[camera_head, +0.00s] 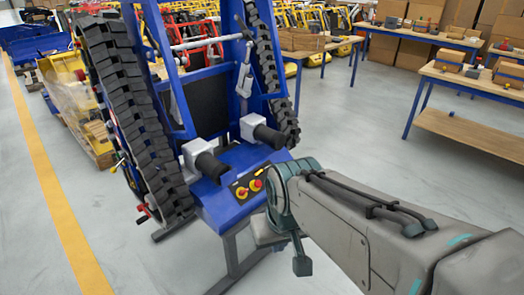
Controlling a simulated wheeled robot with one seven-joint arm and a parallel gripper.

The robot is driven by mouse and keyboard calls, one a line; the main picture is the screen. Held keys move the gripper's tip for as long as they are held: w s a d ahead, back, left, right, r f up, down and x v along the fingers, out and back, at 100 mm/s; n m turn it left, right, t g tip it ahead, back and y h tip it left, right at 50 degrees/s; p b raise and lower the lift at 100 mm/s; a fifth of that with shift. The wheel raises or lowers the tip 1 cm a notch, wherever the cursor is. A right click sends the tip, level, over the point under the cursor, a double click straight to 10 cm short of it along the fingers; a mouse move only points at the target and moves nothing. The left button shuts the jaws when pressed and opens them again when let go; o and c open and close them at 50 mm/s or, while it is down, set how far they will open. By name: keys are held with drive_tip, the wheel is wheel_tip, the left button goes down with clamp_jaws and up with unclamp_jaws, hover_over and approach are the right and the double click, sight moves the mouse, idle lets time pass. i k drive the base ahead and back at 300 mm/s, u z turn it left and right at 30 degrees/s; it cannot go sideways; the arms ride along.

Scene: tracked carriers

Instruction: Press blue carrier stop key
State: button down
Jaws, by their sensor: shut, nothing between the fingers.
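The blue carrier (225,170) is a blue-framed machine with black rubber tracks, standing tilted up in the middle. On its low front plate is a small dark panel with two round controls. The left one (241,193) is red and yellow. The right one (256,184) is also red on yellow. I cannot tell from their looks which is the stop key. My gripper (302,264) is shut and empty, below and right of the panel, apart from it. My grey arm comes in from the lower right, its teal joint close to the panel's right side.
Two black-ended grey cylinders flank the panel's upper side on the carrier. Wooden workbenches (470,80) with boxes stand at the right. Yellow and red machines stand behind. A yellow floor line (62,205) runs at the left. The grey floor around the carrier is mostly clear.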

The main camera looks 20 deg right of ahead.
sight(258, 182)
drive_tip(key=z, duration=0.4)
drive_tip(key=i, duration=1.45)
drive_tip(key=z, duration=0.4)
